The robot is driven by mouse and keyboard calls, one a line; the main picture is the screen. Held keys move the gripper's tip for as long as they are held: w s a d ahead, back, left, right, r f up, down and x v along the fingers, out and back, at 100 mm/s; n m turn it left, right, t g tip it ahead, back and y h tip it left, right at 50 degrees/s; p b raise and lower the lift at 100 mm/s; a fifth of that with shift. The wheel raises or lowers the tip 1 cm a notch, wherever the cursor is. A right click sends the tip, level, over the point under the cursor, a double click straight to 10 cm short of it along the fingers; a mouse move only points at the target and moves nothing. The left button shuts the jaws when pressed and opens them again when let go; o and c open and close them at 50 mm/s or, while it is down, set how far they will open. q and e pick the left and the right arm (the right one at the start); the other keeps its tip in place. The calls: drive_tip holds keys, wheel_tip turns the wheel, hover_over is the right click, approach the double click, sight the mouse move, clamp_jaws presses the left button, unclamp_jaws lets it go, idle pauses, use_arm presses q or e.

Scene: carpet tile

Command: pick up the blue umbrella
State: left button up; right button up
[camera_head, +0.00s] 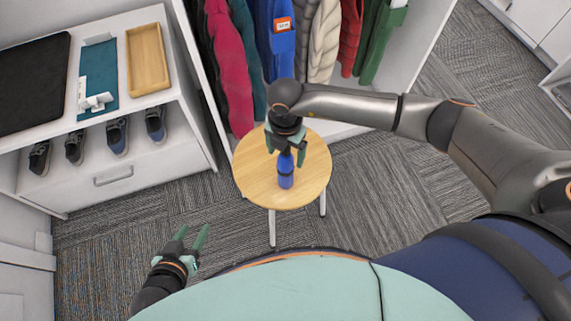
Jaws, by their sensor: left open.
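The blue umbrella (286,178) is a short, folded, dark-and-bright blue roll standing upright on the round wooden stool (255,183). My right gripper (286,158) points down over the umbrella's upper end. Its green fingers look spread, one on each side of the umbrella's top, which they and the wrist partly hide. I see no clear contact. My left gripper (193,231) is open and empty, low over the carpet at the lower left, well apart from the stool.
Behind the stool is an open wardrobe with hanging jackets (228,70). At the left, a white cabinet holds a black mat (32,82), a teal cloth (98,75), a wooden tray (147,60) and several shoes (116,137). Carpet (400,200) is free right of the stool.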

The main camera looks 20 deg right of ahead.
clamp_jaws()
idle(0.5)
drive_tip(key=shift+r, duration=0.1)
